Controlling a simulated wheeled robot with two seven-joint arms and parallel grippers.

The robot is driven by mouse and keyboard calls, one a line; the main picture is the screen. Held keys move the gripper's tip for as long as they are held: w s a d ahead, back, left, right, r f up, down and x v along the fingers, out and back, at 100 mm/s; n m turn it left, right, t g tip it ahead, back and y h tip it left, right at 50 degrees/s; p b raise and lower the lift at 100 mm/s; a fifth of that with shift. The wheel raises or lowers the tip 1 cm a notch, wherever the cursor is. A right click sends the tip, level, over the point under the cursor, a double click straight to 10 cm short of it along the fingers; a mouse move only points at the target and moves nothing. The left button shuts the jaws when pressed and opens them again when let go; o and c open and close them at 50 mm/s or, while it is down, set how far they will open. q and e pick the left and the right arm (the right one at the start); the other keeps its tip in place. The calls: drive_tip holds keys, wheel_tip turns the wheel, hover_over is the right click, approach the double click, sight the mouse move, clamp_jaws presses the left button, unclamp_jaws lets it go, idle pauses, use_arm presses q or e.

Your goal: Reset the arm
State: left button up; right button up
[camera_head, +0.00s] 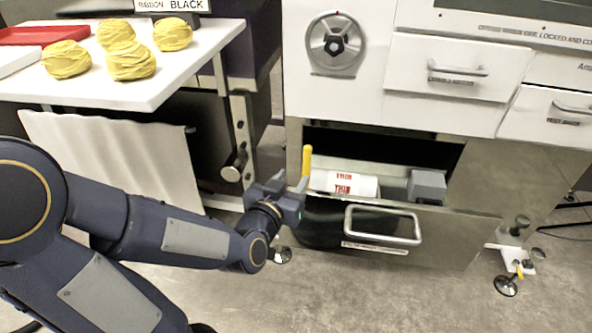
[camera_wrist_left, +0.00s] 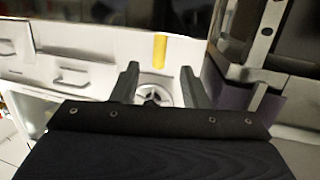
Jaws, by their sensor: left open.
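My left arm comes in from the left in the head view. Its gripper (camera_head: 292,190) is at the left end of the open lower drawer (camera_head: 450,237). In the left wrist view the two fingers (camera_wrist_left: 160,85) stand apart with nothing visible between them. A yellow upright handle (camera_head: 307,160) shows just above the gripper in the head view. It also shows beyond the fingers in the wrist view (camera_wrist_left: 160,50). I cannot tell whether a finger touches it. My right gripper is in neither view.
The drawer holds a white roll with red print (camera_head: 343,184) and a grey block (camera_head: 427,186). The white cabinet (camera_head: 440,110) has closed drawers and a round dial (camera_head: 335,43). A white table (camera_head: 185,75) at left carries several yellow bundles (camera_head: 130,61) and a red tray (camera_head: 45,34). Floor in front is clear.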

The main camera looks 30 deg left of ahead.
use_arm(q)
drive_tip(key=shift+s, duration=0.1)
idle(0.5)
drive_tip(key=s+d+f+g+h, duration=0.1)
drive_tip(key=s+d+g+h, duration=0.3)
drive_tip(key=s, duration=0.5)
drive_tip(key=s+d+f+g+h, duration=0.1)
drive_tip(key=s+f+g, duration=0.1)
drive_tip(key=s+g, duration=0.6)
wheel_tip(320, 180, up, 36)
drive_tip(key=s+t+p, duration=0.1)
drive_tip(key=p, duration=3.4)
drive_tip(key=shift+s+d+f, duration=0.15)
drive_tip(key=shift+s+d, duration=0.05)
drive_tip(key=shift+s, duration=0.2)
